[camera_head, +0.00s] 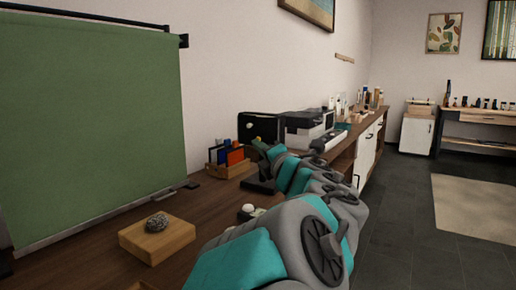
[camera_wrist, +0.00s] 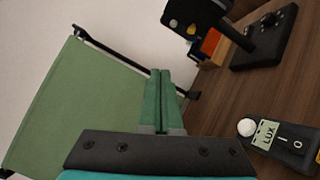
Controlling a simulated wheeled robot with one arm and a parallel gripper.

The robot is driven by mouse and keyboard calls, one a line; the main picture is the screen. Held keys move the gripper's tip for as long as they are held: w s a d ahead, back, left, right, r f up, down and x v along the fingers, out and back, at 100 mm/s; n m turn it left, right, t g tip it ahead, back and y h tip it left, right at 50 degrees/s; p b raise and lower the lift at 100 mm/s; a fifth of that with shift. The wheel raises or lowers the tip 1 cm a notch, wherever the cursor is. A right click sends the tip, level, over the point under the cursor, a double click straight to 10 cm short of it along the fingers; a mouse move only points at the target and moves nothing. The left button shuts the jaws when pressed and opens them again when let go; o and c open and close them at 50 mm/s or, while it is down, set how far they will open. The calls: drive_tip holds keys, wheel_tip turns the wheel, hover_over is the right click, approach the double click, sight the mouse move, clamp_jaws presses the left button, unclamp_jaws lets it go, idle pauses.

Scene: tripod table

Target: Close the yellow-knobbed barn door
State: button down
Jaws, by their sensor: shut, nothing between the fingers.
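In the head view my gripper (camera_head: 264,151) is in front of the panel's lower part.
A light meter (camera_wrist: 275,140) with a white dome lies on the wooden table; the head view shows it too (camera_head: 249,212). A wooden holder with orange and blue items (camera_head: 230,160) stands near the panel. A green screen (camera_head: 90,110) and a wooden block (camera_head: 157,240) are at left.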

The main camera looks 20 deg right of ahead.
sight(265, 134)
wheel_tip(265, 134, down, 4)
drive_tip(key=d+m, duration=0.2)
drive_tip(key=m, duration=0.1)
drive_tip(key=w+d+r+m+p, duration=0.1)
drive_tip(key=w, duration=1.1)
drive_tip(key=shift+w+d+r+h+p, duration=0.15)
drive_tip(key=shift+d+h+p, duration=0.15)
drive_tip(key=shift+d+p, duration=0.05)
drive_tip(key=shift+b, duration=0.3)
